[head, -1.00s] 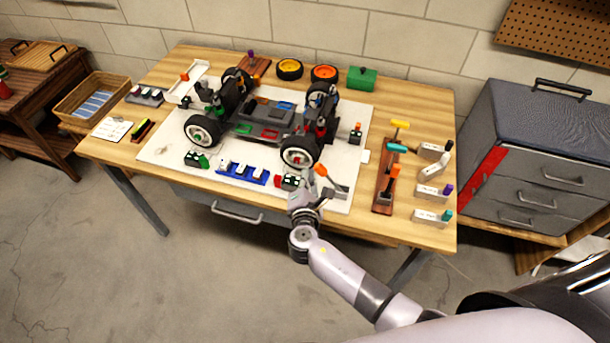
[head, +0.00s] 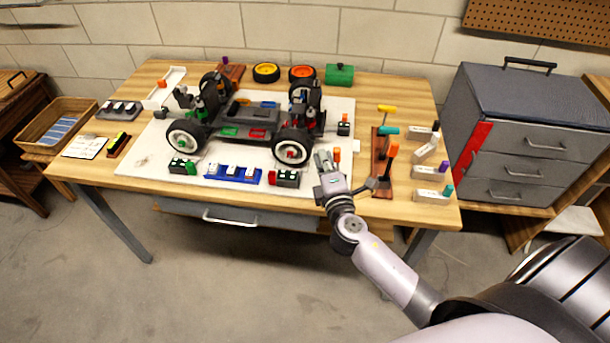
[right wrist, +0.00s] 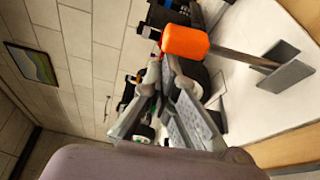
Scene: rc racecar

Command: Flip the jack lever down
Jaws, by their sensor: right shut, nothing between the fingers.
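The jack lever has an orange grip (head: 337,155) and stands at the right front of the white mat (head: 150,165). In the right wrist view its orange grip (right wrist: 185,41) sits on a metal rod running to a grey bracket (right wrist: 286,66). My right gripper (head: 326,161) is shut and empty, just left of the orange grip. In the right wrist view its fingers (right wrist: 163,88) are close to the grip; I cannot tell if they touch. The gripper hides the lever's lower part in the head view. My left gripper is out of view.
The RC car (head: 245,120) stands on the mat, left of my right gripper. A grey drawer cabinet (head: 520,135) stands farther right.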

